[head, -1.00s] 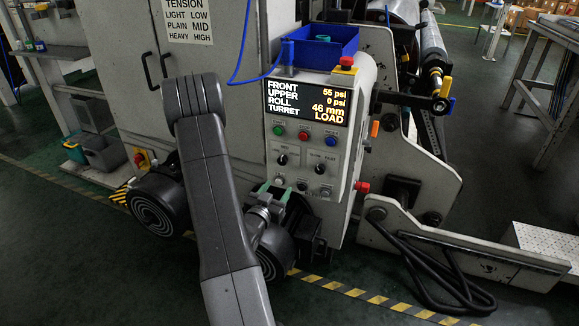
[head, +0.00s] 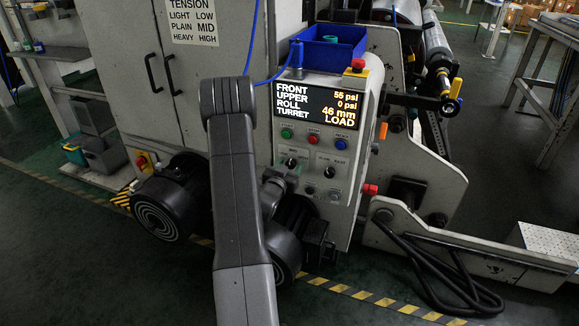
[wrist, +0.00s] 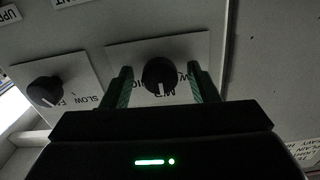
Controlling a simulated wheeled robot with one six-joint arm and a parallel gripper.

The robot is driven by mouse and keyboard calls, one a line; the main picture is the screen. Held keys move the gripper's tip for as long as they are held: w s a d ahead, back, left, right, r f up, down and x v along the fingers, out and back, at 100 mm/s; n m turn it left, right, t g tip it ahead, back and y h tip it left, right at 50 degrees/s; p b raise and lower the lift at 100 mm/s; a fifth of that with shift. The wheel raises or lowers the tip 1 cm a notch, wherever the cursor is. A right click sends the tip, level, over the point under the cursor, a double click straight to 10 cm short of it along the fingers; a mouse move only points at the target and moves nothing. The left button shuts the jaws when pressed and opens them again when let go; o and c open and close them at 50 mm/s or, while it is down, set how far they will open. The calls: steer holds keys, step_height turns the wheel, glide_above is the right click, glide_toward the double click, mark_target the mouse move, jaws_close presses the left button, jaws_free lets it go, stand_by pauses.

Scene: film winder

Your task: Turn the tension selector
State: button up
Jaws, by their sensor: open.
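The tension selector is a round black knob (wrist: 159,75) with a white pointer line, on a pale plate in the wrist view. Its pointer runs down the picture, toward the upside-down MID label; the other labels are partly hidden. My gripper (wrist: 160,82) is open, with one green finger on each side of the knob. A gap shows at each side, so the fingers do not appear to grip it. In the head view my gripper (head: 291,169) is at the panel's left knob.
A second black knob (wrist: 44,91), labelled SLOW, sits beside it. Coloured buttons (head: 313,140) and a lit display (head: 318,106) are above. A sign (head: 193,22) lists LIGHT LOW, PLAIN MID, HEAVY HIGH. A blue bin (head: 328,44) stands on top of the panel.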

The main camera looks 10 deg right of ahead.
steer(key=c, duration=1)
steer(key=n+b, duration=0.1)
steer(key=n, duration=0.2)
steer(key=shift+f+b, duration=0.1)
steer(key=shift+b, duration=0.25)
steer(key=n, duration=0.2)
steer(key=shift+n+b, duration=0.3)
steer(key=shift+b, duration=0.1)
steer(key=n, duration=0.6)
steer(key=shift+n, duration=0.3)
steer(key=shift+a, duration=0.1)
